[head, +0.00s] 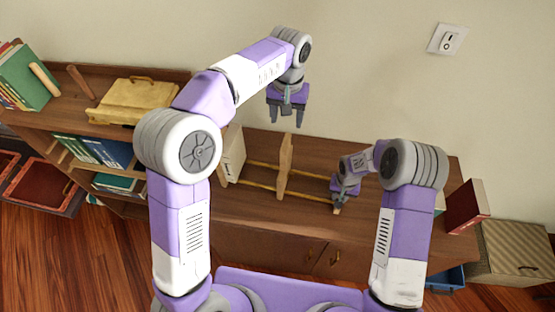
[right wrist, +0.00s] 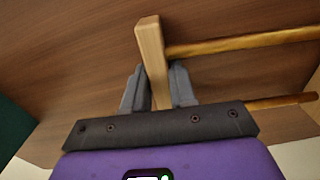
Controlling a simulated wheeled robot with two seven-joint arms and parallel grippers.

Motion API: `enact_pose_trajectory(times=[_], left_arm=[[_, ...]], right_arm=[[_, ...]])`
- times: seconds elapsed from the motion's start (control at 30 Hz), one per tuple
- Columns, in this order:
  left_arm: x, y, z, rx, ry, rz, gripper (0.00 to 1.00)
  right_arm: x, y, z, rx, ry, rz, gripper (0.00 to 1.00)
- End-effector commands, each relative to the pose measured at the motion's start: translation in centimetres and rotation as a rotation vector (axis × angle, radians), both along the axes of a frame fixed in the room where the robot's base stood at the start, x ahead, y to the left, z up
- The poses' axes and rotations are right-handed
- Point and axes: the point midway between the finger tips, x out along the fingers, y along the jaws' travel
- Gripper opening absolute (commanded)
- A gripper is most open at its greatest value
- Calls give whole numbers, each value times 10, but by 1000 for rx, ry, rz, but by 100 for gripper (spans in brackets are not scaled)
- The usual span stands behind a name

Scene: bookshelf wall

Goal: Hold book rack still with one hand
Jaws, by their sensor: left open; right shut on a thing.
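The wooden book rack (head: 286,165) stands on the brown cabinet top, with upright panels joined by two thin rods. A pale upright piece (head: 231,155) with dark marks is at its left end; I cannot tell if it is a book. My right gripper (head: 338,203) is shut on the rack's right end. In the right wrist view the grey fingers (right wrist: 158,92) sit on both sides of the rack's light wooden end piece (right wrist: 151,50), and a rod (right wrist: 240,43) runs off to the right. My left gripper (head: 287,122) is open and empty, fingers down, above and behind the rack.
At left, a shelf unit holds a yellow case (head: 133,98), a green book (head: 30,80) and several more books. A dark red book (head: 466,206) stands at the cabinet's right end, near a striped box (head: 515,253) and a blue bin (head: 446,280).

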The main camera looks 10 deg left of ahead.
Motion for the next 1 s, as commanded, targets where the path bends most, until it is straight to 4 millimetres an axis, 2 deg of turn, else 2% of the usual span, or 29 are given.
enact_pose_trajectory(times=[0.2, 0.23, 0.4, 0.43, 0.77, 0.87, 1.0], left_arm=[[0, 0, 0, 0, 0, 0, 60], [0, 0, 0, 0, 0, 0, 60], [0, 0, 0, 0, 0, 0, 60], [0, 0, 0, 0, 0, 0, 60], [0, 0, 0, 0, 0, 0, 60], [0, 0, 0, 0, 0, 0, 60], [0, 0, 0, 0, 0, 0, 60]], right_arm=[[0, 1, 0, 2, -1, 1, 0], [0, 1, 0, 1, -1, 1, 28], [0, 1, 0, 1, -1, 1, 54], [0, 0, 0, 1, -1, 1, 56], [1, 0, 4, 0, -2, 0, 56], [1, 0, 16, 1, -4, 0, 56], [1, 0, 44, 1, -6, 0, 56]])
